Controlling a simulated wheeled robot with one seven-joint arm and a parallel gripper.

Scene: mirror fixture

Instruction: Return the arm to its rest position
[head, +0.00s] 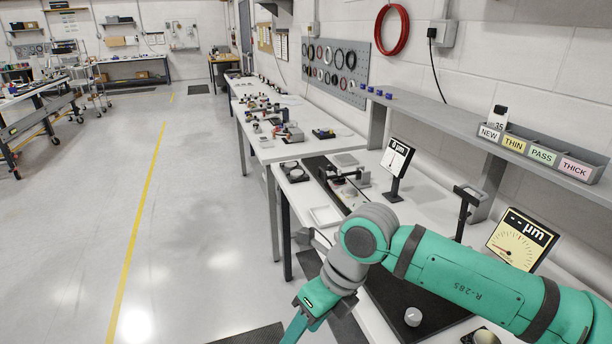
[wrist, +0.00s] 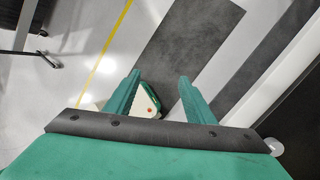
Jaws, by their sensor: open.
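My arm (head: 465,283) is green with dark grey joints. It reaches in from the lower right over the near bench and bends downward at the bench's front edge. My gripper (wrist: 158,76) points down toward the floor in the wrist view. Its two green fingers are apart, with nothing held between them. In the head view only part of the hand shows at the bottom edge, and the fingertips are cut off there.
The near bench (head: 285,208) carries a gauge display (head: 397,158), a dial meter (head: 520,240) and a black plate (head: 385,295). A grey shelf (head: 440,113) with labelled bins runs above. A dark mat (wrist: 190,40) lies on the floor. Open floor (head: 195,230) is clear at left.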

